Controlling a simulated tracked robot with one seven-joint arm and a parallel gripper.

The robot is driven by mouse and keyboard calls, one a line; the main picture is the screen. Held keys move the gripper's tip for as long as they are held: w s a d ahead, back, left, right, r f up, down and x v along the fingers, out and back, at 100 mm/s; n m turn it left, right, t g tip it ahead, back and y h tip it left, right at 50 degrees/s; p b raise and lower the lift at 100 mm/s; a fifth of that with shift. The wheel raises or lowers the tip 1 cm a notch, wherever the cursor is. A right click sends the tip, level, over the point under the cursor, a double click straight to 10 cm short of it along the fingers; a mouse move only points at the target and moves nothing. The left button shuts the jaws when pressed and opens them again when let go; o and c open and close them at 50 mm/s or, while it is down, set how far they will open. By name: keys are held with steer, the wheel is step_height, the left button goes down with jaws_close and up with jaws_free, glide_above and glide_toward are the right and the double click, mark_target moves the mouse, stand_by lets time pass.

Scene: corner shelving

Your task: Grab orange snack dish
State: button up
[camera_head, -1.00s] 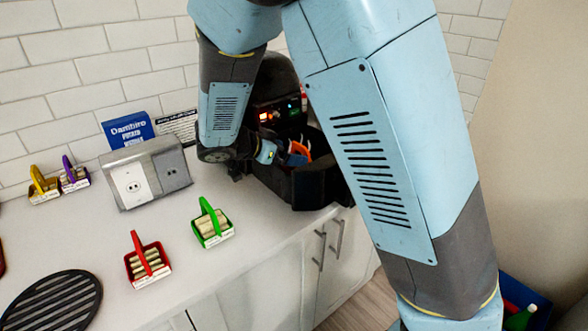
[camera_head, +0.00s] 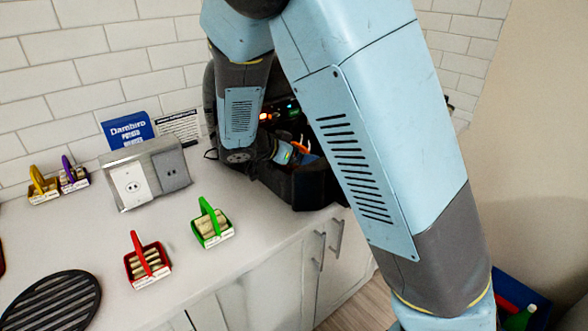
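An orange thing (camera_head: 303,146), probably the orange snack dish's handle, shows in the head view inside the opening of a black machine (camera_head: 300,187) on the counter. My gripper (camera_head: 290,155) reaches into that opening, right beside the orange part. My arm covers much of the machine and most of the gripper. The fingers are too small and hidden to tell whether they are open or touch the orange part.
A green dish (camera_head: 212,228) and a red dish (camera_head: 147,260) stand on the counter. Yellow (camera_head: 43,188) and purple (camera_head: 73,178) dishes stand at the far left. A grey outlet box (camera_head: 150,175) and a black round grate (camera_head: 55,300) are also there.

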steer(key=c, duration=1)
steer(key=shift+c, duration=0.2)
